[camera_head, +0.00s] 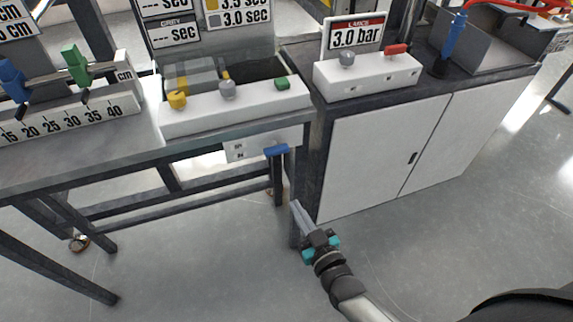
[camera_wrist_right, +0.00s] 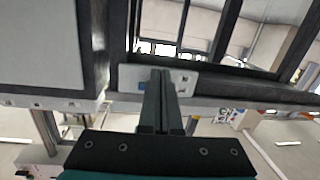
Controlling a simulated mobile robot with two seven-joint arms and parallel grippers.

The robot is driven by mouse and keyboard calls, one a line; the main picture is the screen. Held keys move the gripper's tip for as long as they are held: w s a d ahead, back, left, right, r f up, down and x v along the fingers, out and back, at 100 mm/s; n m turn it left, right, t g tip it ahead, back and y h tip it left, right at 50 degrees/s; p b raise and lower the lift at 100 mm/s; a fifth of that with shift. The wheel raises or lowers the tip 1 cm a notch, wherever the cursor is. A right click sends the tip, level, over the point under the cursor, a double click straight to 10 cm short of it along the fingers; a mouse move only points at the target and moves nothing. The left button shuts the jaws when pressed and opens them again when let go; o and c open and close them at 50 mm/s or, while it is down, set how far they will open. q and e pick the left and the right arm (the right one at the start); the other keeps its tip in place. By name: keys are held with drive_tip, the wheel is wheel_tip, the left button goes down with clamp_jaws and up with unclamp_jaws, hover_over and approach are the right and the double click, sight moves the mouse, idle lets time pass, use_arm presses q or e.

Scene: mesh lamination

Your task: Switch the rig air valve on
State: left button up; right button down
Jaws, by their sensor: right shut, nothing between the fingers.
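The rig air valve shows as a blue handle (camera_head: 276,150) on a white plate (camera_head: 240,151) under the front edge of the table with the white control box. The plate carries small dark lettering, too small to read for sure. My right gripper (camera_head: 296,205) is shut and empty, below and slightly right of the blue handle in the head view, apart from it. My left gripper is not in view.
A dark table leg (camera_head: 297,190) and a white cabinet (camera_head: 360,160) stand close by my right gripper. The white control box (camera_head: 235,107) with knobs sits above the valve. A pressure box (camera_head: 368,75) under a 3.0 bar sign stands right. The floor in front is clear.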

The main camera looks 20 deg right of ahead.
sight(287, 142)
use_arm(q)
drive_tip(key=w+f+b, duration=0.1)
drive_tip(key=b, duration=0.1)
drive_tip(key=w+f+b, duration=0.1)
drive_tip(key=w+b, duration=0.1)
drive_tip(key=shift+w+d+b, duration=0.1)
drive_tip(key=shift+b, duration=0.2)
use_arm(e)
wheel_tip(287, 142, up, 9)
drive_tip(key=w+d+m+t+h, duration=0.1)
drive_tip(key=t, duration=0.4)
drive_tip(key=shift+w+r+m, duration=0.15)
drive_tip(key=shift+w+m, duration=0.15)
drive_tip(key=shift+m, duration=0.1)
